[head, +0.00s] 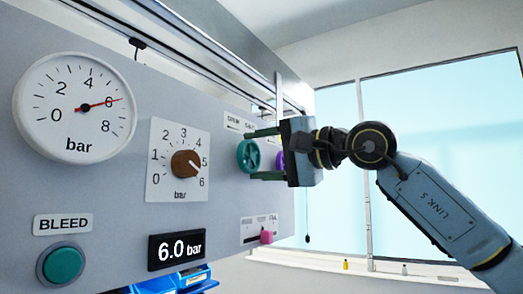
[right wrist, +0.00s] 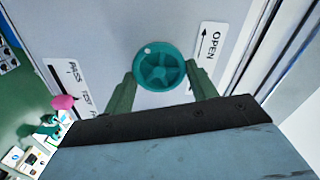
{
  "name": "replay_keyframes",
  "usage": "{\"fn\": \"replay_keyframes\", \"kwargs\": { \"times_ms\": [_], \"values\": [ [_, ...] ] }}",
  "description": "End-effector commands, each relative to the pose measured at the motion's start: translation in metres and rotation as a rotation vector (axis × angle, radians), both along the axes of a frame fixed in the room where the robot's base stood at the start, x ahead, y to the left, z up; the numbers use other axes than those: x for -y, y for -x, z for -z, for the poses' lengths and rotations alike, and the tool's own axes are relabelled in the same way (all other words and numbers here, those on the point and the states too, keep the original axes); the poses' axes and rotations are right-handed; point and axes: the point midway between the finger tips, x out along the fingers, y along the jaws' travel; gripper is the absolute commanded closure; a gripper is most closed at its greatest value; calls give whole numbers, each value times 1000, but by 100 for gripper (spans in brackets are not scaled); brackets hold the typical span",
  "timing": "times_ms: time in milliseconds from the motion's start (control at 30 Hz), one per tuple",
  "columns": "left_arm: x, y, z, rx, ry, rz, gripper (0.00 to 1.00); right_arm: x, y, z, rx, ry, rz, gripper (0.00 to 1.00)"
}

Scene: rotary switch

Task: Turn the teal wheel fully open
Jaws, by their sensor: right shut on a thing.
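The teal wheel (head: 249,156) is mounted on the grey panel, left of my right gripper in the head view. It is a spoked round wheel with a pale dot on its rim, and it shows clearly in the right wrist view (right wrist: 160,67). My right gripper (head: 258,155) has one green finger above the wheel and one below it, shut on its rim. In the right wrist view its fingers (right wrist: 160,82) lie on both sides of the wheel. An OPEN label with an arrow (right wrist: 207,58) is beside the wheel. My left gripper is not in view.
The panel (head: 100,185) also carries a round gauge (head: 75,106) with its needle near 6, a brown knob (head: 186,163), a 6.0 bar display (head: 178,249), a teal BLEED button (head: 62,264) and a pink slider (head: 267,237). A purple part (head: 280,160) sits close behind the gripper.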

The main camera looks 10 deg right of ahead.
Motion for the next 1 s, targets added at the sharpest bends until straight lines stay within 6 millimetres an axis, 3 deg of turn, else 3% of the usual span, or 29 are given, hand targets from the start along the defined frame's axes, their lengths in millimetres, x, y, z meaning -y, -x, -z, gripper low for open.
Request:
{"fn": "replay_keyframes", "kwargs": {
  "times_ms": [500,1000],
  "values": [
    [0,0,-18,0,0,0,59,-1,1,-2,345,348,-1,66],
    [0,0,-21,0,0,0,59,-2,2,-2,647,655,-1,66]
  ]
}}
